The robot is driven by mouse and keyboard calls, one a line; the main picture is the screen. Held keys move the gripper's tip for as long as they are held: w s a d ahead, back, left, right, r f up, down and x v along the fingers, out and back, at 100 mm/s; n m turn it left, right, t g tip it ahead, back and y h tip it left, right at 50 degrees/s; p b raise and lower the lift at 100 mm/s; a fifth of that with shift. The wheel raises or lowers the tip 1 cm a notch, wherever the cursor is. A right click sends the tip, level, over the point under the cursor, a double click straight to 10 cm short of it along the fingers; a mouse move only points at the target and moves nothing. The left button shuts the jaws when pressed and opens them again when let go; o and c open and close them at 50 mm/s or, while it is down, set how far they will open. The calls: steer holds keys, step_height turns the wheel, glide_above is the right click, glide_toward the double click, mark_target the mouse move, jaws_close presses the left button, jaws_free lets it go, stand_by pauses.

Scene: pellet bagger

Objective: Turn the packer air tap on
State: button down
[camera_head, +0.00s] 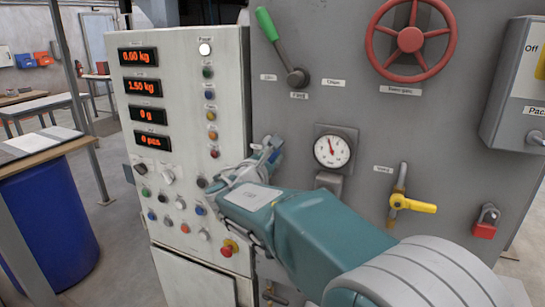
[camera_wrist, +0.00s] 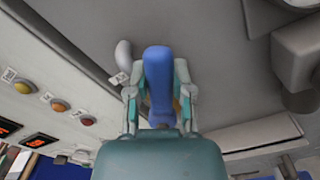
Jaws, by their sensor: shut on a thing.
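My gripper (camera_head: 266,152) reaches the left part of the grey panel, beside the cream control cabinet. In the wrist view its two fingers (camera_wrist: 158,90) are closed on either side of a blue tap handle (camera_wrist: 158,70). A small bit of brass shows behind the handle, and a curved grey pipe piece (camera_wrist: 124,54) with a small tag is beside it. In the head view, the fingers and wrist hide most of this tap. Its label cannot be read. A second tap, with a yellow handle (camera_head: 414,206), is on a pipe farther right; its handle points right.
A round gauge (camera_head: 332,150), a red handwheel (camera_head: 410,40) and a green-handled lever (camera_head: 268,24) are on the panel around my arm. The cabinet's buttons and a red emergency knob (camera_head: 229,247) are close to my gripper's left. A red padlock (camera_head: 485,230) hangs at right.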

steer(key=shift+a+f, duration=0.1)
steer(key=shift+f, duration=0.25)
steer(key=c, duration=0.6)
jaws_free()
steer(key=shift+o, duration=0.6)
steer(key=shift+a+r, duration=0.15)
steer(key=v, duration=1.2)
